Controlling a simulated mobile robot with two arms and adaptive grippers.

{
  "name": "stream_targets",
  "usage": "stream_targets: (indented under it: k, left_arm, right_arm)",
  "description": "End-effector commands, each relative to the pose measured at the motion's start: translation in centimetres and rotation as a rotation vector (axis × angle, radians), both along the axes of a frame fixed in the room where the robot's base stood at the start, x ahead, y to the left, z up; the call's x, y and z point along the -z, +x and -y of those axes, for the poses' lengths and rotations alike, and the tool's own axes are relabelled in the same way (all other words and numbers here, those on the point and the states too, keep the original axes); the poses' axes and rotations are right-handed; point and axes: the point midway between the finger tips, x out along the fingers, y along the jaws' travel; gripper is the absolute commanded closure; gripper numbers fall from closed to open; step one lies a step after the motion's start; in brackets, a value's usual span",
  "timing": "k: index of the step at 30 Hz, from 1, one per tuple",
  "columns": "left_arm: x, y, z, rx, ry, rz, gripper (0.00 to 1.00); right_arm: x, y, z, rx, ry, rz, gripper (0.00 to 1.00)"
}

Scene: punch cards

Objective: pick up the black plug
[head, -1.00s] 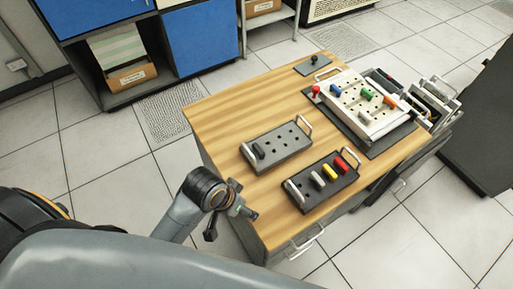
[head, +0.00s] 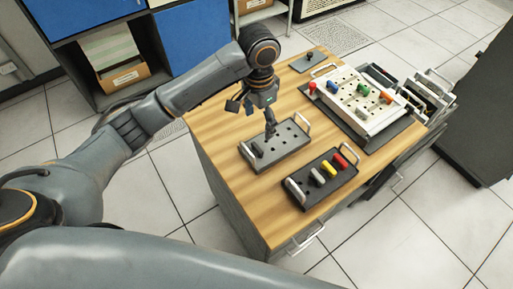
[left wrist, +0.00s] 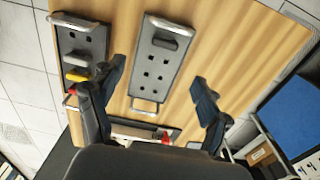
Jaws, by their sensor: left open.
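The black plug (head: 257,149) stands near the left end of the grey tray (head: 283,158), which has rows of holes. In the left wrist view the plug (left wrist: 165,43) sits near the top of the tray (left wrist: 150,85). My left gripper (head: 270,130) hangs over the tray, to the right of the plug in the head view. The gripper (left wrist: 158,85) is open and empty, its fingers on either side of the tray in the left wrist view. It appears apart from the plug. My right gripper is not in view.
A darker tray (head: 310,195) beside it holds white, yellow and red plugs. A white board (head: 352,105) with coloured plugs lies at the back right. A small dark plate (head: 299,64) with a black knob lies at the far edge. Bare wood (head: 222,125) shows left of the grey tray.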

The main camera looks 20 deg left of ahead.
Motion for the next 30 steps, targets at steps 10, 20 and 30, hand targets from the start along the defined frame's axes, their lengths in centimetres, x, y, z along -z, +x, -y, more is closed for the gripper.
stream_targets:
  k: [10, 20, 30]
  left_arm:
    - [4.3, 0.2, -0.4, -0.004, 0.012, -0.010, 0.24]
    - [8.1, 0.3, -0.4, -0.002, 0.010, -0.005, 0.24]
    - [12.5, 0.5, -1.0, -0.002, 0.010, -0.005, 0.24]
  right_arm:
    - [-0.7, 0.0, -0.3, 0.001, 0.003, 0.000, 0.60]
    - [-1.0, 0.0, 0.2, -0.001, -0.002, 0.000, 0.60]
    - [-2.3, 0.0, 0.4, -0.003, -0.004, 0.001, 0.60]
